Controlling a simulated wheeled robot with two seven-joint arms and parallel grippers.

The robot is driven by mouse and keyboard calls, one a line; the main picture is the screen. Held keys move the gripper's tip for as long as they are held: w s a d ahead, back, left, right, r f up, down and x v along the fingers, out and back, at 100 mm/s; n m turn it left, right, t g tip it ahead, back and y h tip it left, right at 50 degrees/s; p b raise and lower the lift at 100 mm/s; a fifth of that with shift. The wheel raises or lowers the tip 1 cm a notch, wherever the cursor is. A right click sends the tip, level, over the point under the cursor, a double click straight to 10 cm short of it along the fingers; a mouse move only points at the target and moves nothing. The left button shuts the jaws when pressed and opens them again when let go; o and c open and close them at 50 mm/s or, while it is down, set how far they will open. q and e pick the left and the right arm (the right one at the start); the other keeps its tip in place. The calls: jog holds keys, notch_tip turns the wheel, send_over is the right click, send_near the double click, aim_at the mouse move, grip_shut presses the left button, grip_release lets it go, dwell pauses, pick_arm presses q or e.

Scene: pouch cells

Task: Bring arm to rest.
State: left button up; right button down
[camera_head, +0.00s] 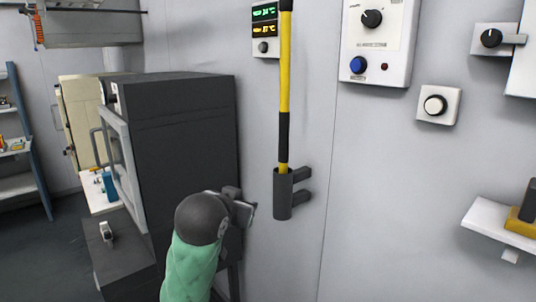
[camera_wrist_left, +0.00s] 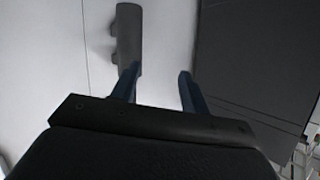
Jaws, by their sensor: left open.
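My left arm, in a green sleeve with a dark grey wrist, comes up from the bottom in the head view. Its gripper (camera_head: 243,212) is beside the right side of the black cabinet, below and left of the wall holder. In the left wrist view the two blue-grey fingers of the left gripper (camera_wrist_left: 157,80) stand apart with nothing between them. My right gripper is in neither view.
The black cabinet (camera_head: 188,135) stands close to my left arm. A yellow-and-black pole (camera_head: 285,70) stands in a dark wall holder (camera_head: 283,200), also in the wrist view (camera_wrist_left: 129,35). A white shelf (camera_head: 485,222) juts out at right.

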pick_arm(q)
jog(key=s+a+f+n+g+y, duration=0.1)
jog(key=s+a+f+g, duration=0.2)
jog(key=f, duration=0.8)
jog(key=s+a+f+n+g, duration=0.1)
jog(key=s+a+f, duration=0.1)
jog(key=s+f, duration=0.6)
jog(key=s+a+f+g+y, duration=0.1)
jog(key=s+a+f+g, duration=0.15)
jog(key=f, duration=1.05)
jog(key=s+a+f+g, duration=0.1)
jog(key=s+f+g, duration=0.1)
jog(key=s+f, duration=0.7)
jog(key=s+a+f+n+g, duration=0.1)
jog(key=s+f+g, duration=0.2)
jog(key=s+f, duration=0.6)
jog(key=s, duration=0.6)
jog(key=shift+f, duration=0.15)
